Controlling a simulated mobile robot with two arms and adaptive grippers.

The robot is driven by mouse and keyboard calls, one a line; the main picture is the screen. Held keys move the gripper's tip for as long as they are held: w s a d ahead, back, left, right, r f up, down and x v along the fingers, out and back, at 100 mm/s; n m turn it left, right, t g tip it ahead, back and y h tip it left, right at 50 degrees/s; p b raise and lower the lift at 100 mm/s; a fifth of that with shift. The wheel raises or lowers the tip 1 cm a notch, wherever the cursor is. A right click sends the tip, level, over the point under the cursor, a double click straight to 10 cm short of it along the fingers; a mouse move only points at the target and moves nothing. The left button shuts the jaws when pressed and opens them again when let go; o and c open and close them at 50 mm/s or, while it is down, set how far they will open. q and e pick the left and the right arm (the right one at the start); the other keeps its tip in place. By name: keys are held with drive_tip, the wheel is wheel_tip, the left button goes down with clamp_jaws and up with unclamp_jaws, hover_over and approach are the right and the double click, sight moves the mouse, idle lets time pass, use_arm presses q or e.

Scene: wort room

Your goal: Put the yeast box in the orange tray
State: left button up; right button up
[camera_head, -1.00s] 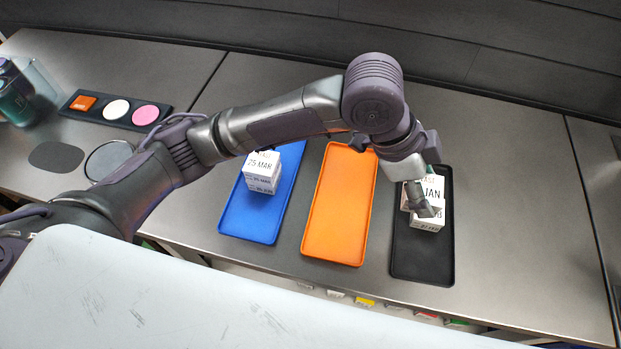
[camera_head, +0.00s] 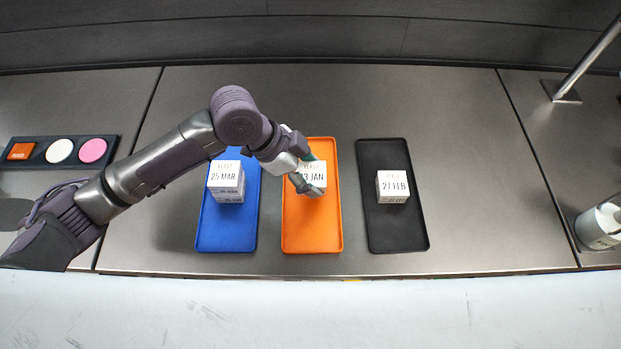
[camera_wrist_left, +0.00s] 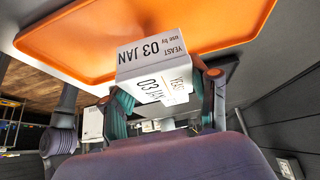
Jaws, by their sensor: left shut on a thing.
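My left gripper (camera_head: 303,180) is shut on a white yeast box (camera_head: 315,172) marked 03 JAN. In the head view the box is over the upper half of the orange tray (camera_head: 312,225). The left wrist view shows the same box (camera_wrist_left: 150,55) between both fingers, with the orange tray (camera_wrist_left: 75,45) behind it. I cannot tell whether the box touches the tray floor. No other box shows in the orange tray. My right gripper is not in view.
The blue tray (camera_head: 225,240) on the left holds white box or boxes (camera_head: 226,175) marked 25 MAR. The black tray (camera_head: 398,235) on the right holds a white box (camera_head: 392,183) marked 21 FEB. A dark holder (camera_head: 38,160) with coloured pieces lies far left. Steel counter is bare between trays.

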use_arm(q)
wheel_tip(320, 180, down, 2)
drive_tip(key=shift+f+p, duration=0.25)
drive_tip(key=shift+p, duration=0.1)
drive_tip(key=shift+f, duration=0.4)
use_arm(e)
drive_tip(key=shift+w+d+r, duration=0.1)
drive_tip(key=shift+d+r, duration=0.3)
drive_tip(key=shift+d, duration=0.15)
use_arm(q)
drive_tip(key=shift+f, duration=0.2)
drive_tip(key=o, duration=1.3)
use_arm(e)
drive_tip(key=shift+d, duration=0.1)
use_arm(q)
drive_tip(key=shift+r, duration=0.1)
